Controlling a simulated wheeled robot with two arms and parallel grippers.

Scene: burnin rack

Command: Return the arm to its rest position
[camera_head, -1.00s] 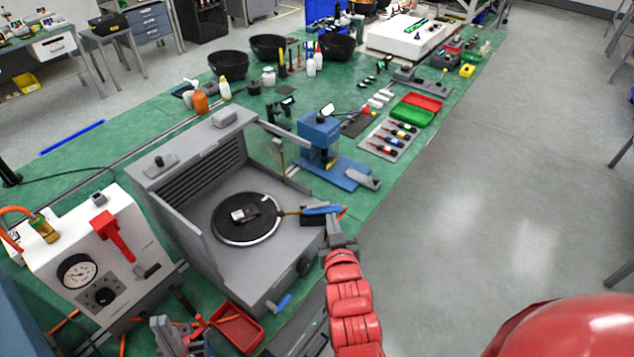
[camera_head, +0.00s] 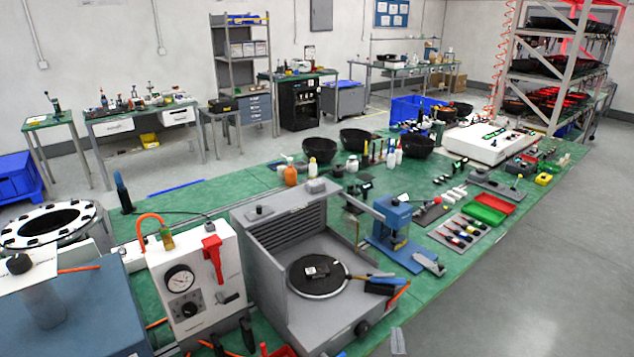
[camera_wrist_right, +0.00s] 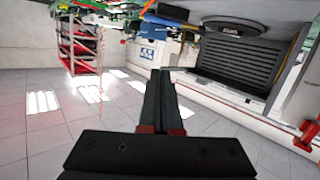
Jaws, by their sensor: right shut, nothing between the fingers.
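My right gripper (camera_head: 398,341) shows only as a grey tip at the bottom edge of the head view, in front of the grey louvred box. In the right wrist view its two dark fingers (camera_wrist_right: 161,75) are together with nothing between them. The gripper looks clear of the table and touches nothing I can see. The rest of my right arm is out of the head view. My left gripper is not in view.
The grey louvred box (camera_head: 296,217) holds a black disc (camera_head: 318,284) with a small part on it. A blue-handled tool (camera_head: 374,277) lies at its right side. A white gauge unit (camera_head: 206,259) stands left. Open floor (camera_head: 545,290) lies right of the green bench (camera_head: 452,274).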

